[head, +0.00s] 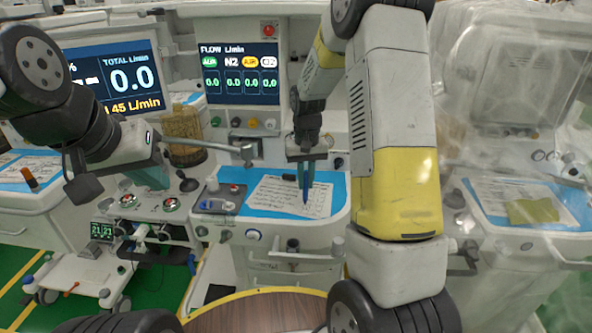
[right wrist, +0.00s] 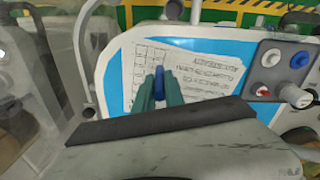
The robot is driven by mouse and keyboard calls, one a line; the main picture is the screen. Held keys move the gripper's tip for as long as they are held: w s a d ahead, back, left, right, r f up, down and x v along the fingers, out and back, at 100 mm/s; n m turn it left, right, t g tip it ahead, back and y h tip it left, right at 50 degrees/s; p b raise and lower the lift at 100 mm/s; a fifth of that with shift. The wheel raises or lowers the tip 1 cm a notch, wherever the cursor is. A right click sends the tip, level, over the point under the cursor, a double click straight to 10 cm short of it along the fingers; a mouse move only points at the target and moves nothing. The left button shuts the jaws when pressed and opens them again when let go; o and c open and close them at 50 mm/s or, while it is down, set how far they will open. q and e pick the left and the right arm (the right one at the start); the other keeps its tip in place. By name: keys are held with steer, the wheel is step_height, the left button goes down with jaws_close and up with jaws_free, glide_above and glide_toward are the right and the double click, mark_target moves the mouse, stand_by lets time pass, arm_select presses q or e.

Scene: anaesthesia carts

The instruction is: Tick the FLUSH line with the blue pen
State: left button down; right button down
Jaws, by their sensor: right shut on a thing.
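The blue pen (head: 305,194) is held point-down over a printed sheet (head: 272,197) on the middle cart's blue mat. My right gripper (head: 306,172) is shut on the pen. In the right wrist view the blue pen (right wrist: 159,84) sits between the two teal fingers of my right gripper (right wrist: 159,90), over the sheet (right wrist: 205,68). The sheet has a box grid and text lines; I cannot make out which is FLUSH, nor whether the tip touches paper. My left gripper (head: 152,177) is low at the left, partly hidden by its wrist; its opening is unclear.
The blue mat (head: 335,189) lies on the cart top, with a small knobbed panel (head: 222,199) left of the sheet. A flow screen (head: 240,74) stands behind. Another cart with a sheet and yellow note (head: 533,210) is at the right, beside clear plastic sheeting (head: 500,80).

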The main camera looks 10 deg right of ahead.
steer(key=shift+f, duration=0.4)
stand_by(0.3)
steer(key=shift+s+d, duration=0.2)
steer(key=shift+d, duration=0.25)
stand_by(1.1)
steer(key=shift+r, duration=0.1)
step_height(320, 180, up, 7)
stand_by(0.7)
stand_by(0.4)
steer(key=shift+w+a+f, duration=0.1)
steer(key=shift+a+f, duration=0.05)
steer(key=shift+f, duration=0.85)
steer(key=shift+w+a+f, duration=0.1)
steer(key=shift+a+f, duration=0.05)
steer(key=shift+f, duration=0.85)
steer(key=shift+a+f, duration=0.15)
steer(key=shift+f, duration=0.85)
steer(key=shift+f, duration=0.6)
